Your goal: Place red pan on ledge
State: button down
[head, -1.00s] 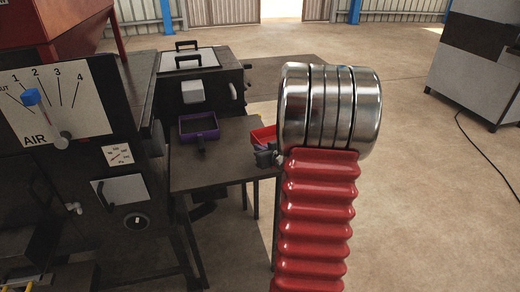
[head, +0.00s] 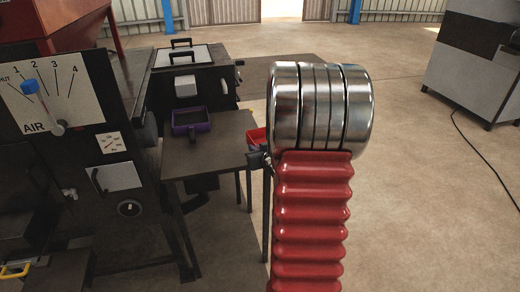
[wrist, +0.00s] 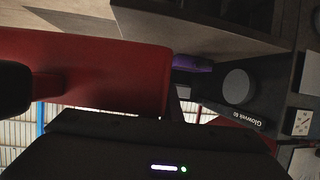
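The red pan (head: 257,136) shows in the head view just right of a dark table, mostly hidden behind my arm. It fills the upper left of the wrist view (wrist: 120,75), close to the camera. My gripper (head: 261,160) is dark, beside the near end of the pan; it appears shut on the pan's handle, though the fingertips are largely hidden. The pan is held up beside the table's right edge. No surface is plainly marked as the ledge; the dark flat tabletop (head: 225,150) is the nearest one.
A purple pan (head: 192,122) sits on the tabletop, its handle toward me. A black machine (head: 185,75) stands behind, and the black AIR control panel (head: 60,110) is at left. Open floor lies to the right, with a grey cabinet (head: 475,60) and a cable.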

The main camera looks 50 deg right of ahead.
jog(key=w+a+n+y, duration=0.1)
jog(key=w+a+y, duration=0.1)
jog(key=a, duration=1.1)
jog(key=w+a+n+y, duration=0.1)
jog(key=w+a, duration=0.4)
jog(key=a, duration=0.9)
jog(key=w+a+n+t+y, duration=0.1)
jog(key=w+a+n+y, duration=0.1)
jog(key=a, duration=1.1)
jog(key=shift+w+a+r+n+y, duration=0.2)
jog(key=shift+w+a+n+y, duration=0.15)
jog(key=shift+w, duration=0.45)
jog(key=shift+d, duration=0.1)
